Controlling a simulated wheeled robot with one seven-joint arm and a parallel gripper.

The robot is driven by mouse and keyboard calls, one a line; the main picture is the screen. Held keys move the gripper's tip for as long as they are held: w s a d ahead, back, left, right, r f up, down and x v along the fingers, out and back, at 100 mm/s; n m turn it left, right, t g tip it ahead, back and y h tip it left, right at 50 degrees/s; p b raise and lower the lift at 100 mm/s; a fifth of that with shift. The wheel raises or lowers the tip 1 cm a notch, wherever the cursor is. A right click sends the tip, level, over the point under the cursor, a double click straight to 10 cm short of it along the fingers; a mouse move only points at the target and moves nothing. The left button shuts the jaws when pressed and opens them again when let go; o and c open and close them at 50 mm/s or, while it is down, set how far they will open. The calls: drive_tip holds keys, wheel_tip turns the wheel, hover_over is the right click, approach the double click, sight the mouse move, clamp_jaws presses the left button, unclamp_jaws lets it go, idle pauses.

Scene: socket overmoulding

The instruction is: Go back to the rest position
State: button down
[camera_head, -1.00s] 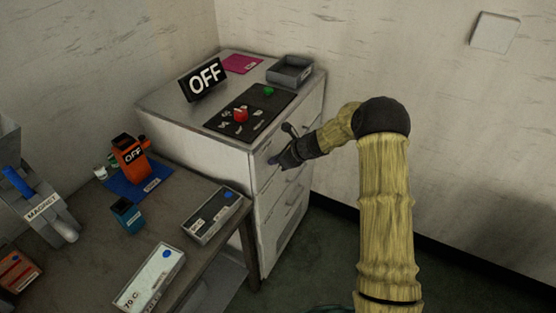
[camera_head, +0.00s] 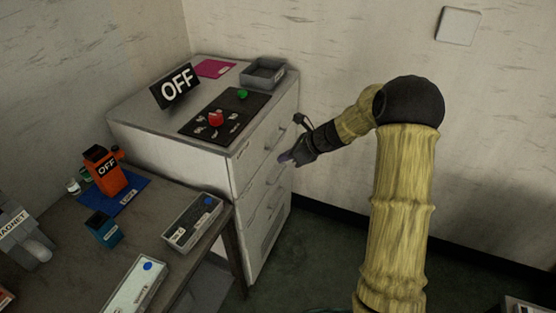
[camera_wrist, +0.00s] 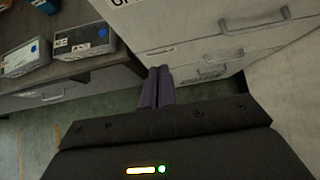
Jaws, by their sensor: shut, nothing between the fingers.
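My gripper (camera_head: 286,158) is in front of the drawer side of the white cabinet (camera_head: 150,137), apart from it as far as I can tell. In the wrist view its two purple fingers (camera_wrist: 156,88) are shut together with nothing between them. The arm is stretched out and bent, with the gripper to the left of the elbow in the head view. The drawer fronts (camera_wrist: 205,48) of the cabinet lie beyond the fingers in the wrist view.
On the cabinet are an OFF sign (camera_head: 176,86), a black panel (camera_head: 243,116) with red and green knobs, a grey tray (camera_head: 263,74) and a pink sheet (camera_head: 215,68). The table (camera_head: 190,262) at left holds labelled boxes and an orange device (camera_head: 104,172).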

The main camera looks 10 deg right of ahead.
drive_tip(key=shift+w, duration=0.2)
drive_tip(key=s+d+r+n+g+h+p, duration=0.1)
drive_tip(key=s+d+r+n+h, duration=0.1)
drive_tip(key=s+n, duration=1)
drive_tip(key=s+d+r+n+g+h+p, duration=0.1)
drive_tip(key=s+r+n+h, duration=0.4)
drive_tip(key=s+n, duration=0.7)
drive_tip(key=s+d+h+p, duration=0.1)
drive_tip(key=s, duration=0.4)
drive_tip(key=shift+s, duration=0.2)
drive_tip(key=shift+r, duration=0.1)
